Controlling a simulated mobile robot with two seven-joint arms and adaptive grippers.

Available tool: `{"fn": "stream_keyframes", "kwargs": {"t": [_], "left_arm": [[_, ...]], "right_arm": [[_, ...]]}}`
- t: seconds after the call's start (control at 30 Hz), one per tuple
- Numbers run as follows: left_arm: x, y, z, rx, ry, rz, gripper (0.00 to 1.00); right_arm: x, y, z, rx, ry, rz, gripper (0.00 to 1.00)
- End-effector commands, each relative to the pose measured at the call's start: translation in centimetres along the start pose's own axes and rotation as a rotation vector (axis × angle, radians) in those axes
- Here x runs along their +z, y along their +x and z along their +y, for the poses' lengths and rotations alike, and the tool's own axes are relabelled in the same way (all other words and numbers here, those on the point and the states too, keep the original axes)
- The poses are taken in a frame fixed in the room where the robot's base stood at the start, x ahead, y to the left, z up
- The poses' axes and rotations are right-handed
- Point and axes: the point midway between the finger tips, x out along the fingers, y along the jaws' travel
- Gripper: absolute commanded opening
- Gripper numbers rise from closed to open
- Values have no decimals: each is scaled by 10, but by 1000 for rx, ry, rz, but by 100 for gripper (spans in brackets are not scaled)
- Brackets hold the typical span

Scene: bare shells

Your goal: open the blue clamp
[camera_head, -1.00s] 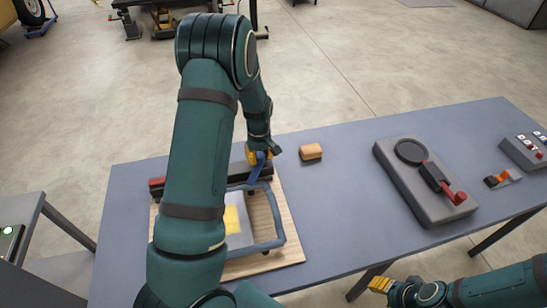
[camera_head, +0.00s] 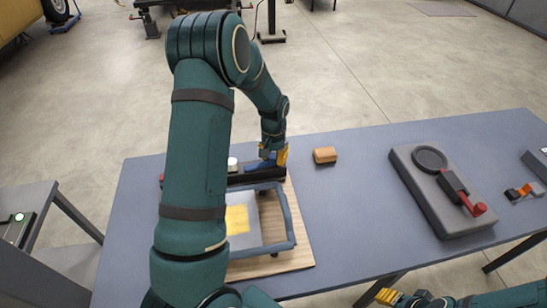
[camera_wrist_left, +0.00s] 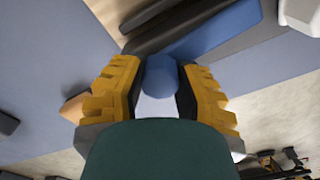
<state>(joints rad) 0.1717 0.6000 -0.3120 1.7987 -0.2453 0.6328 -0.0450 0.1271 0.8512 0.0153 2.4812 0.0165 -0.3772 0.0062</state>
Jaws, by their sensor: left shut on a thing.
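The blue clamp (camera_head: 258,165) is a blue lever on a black bar at the back edge of a wooden board (camera_head: 303,215). In the head view it lies low along the bar, partly hidden by my gripper. My left gripper (camera_head: 275,156) is at its right end. In the left wrist view my left gripper (camera_wrist_left: 160,90) is shut on the lever's round blue end (camera_wrist_left: 160,76), with a yellow finger on each side. The blue lever arm (camera_wrist_left: 215,28) runs to the upper right. My right gripper (camera_head: 387,297) is low at the right, away from the clamp; its opening is unclear.
A blue-grey frame (camera_head: 291,232) lies on the board, around a yellow patch. A white knob (camera_head: 232,163) stands left of the lever. A wooden block (camera_head: 325,155) and a grey device with a red-ended lever (camera_head: 447,205) are to the right. Bare tabletop (camera_head: 350,210) lies between.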

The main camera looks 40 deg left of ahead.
Motion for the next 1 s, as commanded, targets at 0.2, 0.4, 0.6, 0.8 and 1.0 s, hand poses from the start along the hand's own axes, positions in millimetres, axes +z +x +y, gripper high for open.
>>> {"fn": "stream_keyframes", "kwargs": {"t": [0.2,0.4,0.6,0.8,1.0], "left_arm": [[3,3,1,2,94,-9,0],[3,3,0,2,134,-10,0],[3,3,0,2,144,-10,0],[3,3,1,2,144,-10,0],[2,2,0,1,143,-8,68]], "right_arm": [[1,2,1,0,-1,-3,47],[2,2,1,-1,-1,-3,47],[2,2,1,-1,-1,-4,47],[2,2,1,-1,-1,-3,47],[2,2,1,-1,-1,-3,47]]}}
